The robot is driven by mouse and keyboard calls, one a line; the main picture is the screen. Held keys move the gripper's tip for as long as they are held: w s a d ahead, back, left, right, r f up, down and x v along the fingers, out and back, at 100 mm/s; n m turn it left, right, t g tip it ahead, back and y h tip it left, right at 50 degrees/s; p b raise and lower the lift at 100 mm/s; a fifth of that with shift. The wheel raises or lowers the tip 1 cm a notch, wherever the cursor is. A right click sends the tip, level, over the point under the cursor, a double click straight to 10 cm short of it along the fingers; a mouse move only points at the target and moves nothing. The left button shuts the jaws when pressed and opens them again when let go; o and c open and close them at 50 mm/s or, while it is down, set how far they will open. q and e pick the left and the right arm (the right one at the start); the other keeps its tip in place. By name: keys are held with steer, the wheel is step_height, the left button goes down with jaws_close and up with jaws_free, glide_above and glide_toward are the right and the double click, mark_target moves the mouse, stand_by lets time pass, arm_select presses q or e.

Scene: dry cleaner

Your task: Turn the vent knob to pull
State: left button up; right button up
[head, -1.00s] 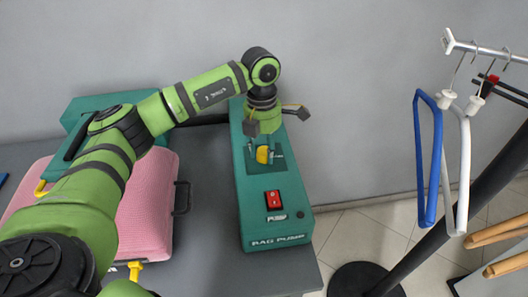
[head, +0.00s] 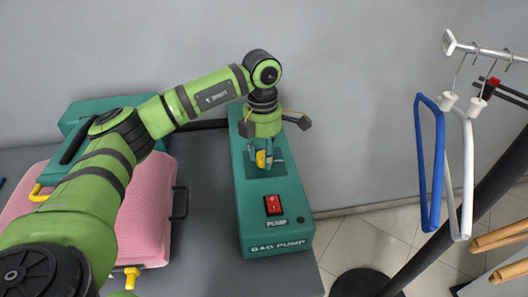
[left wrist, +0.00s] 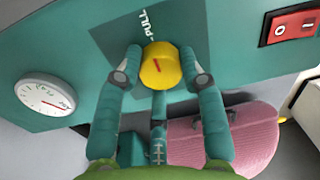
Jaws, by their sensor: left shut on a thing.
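The vent knob (head: 261,158) is yellow and sits on the top of the green bag pump (head: 272,205). My left gripper (head: 262,163) reaches down over the knob. In the left wrist view the left gripper (left wrist: 160,60) has its fingers shut on the knob, one on each side. The fingers partly hide the knob in the head view. My right gripper is not in view.
A red switch (head: 273,205) sits on the pump in front of the knob. A round gauge (left wrist: 45,94) is on the pump. A pink padded board (head: 147,215) lies left of it. Blue (head: 438,165) and white hangers hang from a rail at right.

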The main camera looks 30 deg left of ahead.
mark_target(263, 153)
arm_select(q)
steer(key=o, duration=1.1)
steer(key=shift+s+f, duration=0.15)
steer(key=shift+f, duration=0.05)
steer(key=shift+o, duration=0.2)
steer(key=shift+r, duration=0.1)
steer(key=shift+r, duration=0.1)
steer(key=shift+r, duration=0.3)
step_height(263, 153, up, 11)
steer(key=shift+w+a, duration=0.25)
steer(key=shift+w, duration=0.05)
steer(key=shift+r, duration=0.15)
